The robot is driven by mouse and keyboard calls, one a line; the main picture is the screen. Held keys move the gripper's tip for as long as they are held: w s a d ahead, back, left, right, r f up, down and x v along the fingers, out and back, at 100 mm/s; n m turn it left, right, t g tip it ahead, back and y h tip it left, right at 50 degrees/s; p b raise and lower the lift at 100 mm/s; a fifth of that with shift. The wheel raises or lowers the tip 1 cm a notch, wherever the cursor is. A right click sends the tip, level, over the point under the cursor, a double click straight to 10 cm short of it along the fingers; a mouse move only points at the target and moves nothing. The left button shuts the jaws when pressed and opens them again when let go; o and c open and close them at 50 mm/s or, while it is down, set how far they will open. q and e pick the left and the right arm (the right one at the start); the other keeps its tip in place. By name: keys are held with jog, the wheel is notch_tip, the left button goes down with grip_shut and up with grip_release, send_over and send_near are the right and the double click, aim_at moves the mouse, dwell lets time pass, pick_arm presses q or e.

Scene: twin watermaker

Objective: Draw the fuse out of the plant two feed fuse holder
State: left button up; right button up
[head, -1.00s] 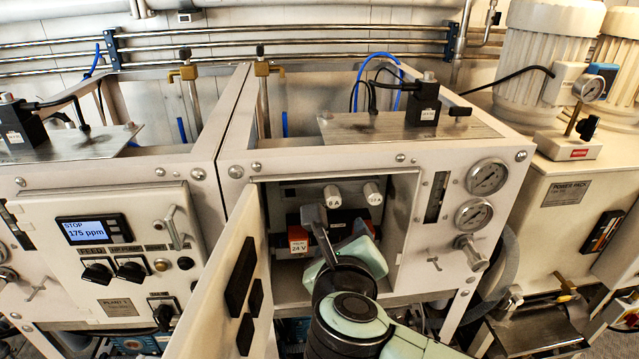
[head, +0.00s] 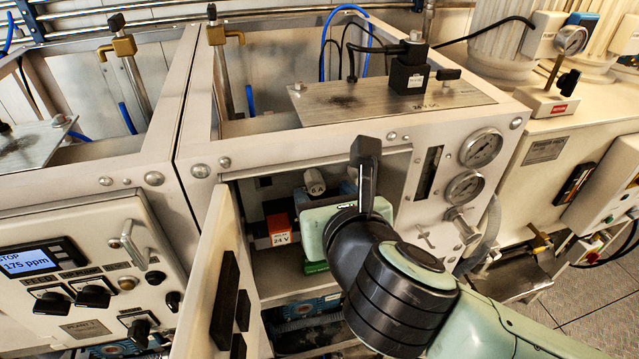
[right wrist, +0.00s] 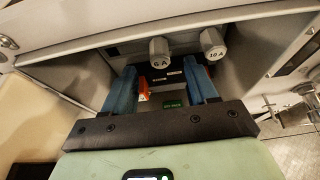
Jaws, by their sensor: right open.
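Two grey fuse holder caps sit on the back wall inside the open cabinet. The one marked 6 A (head: 315,181) also shows in the right wrist view (right wrist: 159,51). The one marked 10 A (right wrist: 212,43) is to its right and is mostly hidden by my arm in the head view. I cannot read which is the plant two feed holder. My right gripper (right wrist: 160,67) is open and empty, its blue fingers spread below and in front of the caps, apart from them. My left gripper is out of view.
The cabinet door (head: 212,285) stands open at the left of the opening. An orange-red 24 V block (head: 279,230) sits inside, left of my gripper. A green labelled part (right wrist: 172,106) lies low inside. Gauges (head: 481,148) and a valve handle are on the front, right of the opening.

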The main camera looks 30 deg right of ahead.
aim_at(317, 188)
jog(key=shift+x, duration=1.8)
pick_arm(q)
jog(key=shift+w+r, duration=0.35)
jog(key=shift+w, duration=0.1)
pick_arm(e)
grip_shut()
jog(key=c, duration=0.9)
grip_release()
grip_shut()
jog(key=shift+s+a, duration=0.15)
jog(key=shift+s, duration=0.25)
jog(key=shift+s+a+b, duration=0.25)
jog(key=shift+s+b, duration=0.1)
jog(key=shift+s, duration=0.8)
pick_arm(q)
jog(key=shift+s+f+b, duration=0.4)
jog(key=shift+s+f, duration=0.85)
pick_arm(e)
jog(key=shift+s+a, duration=0.15)
jog(key=shift+s, duration=0.6)
jog(key=shift+s+a, duration=0.2)
jog(key=shift+s, duration=0.5)
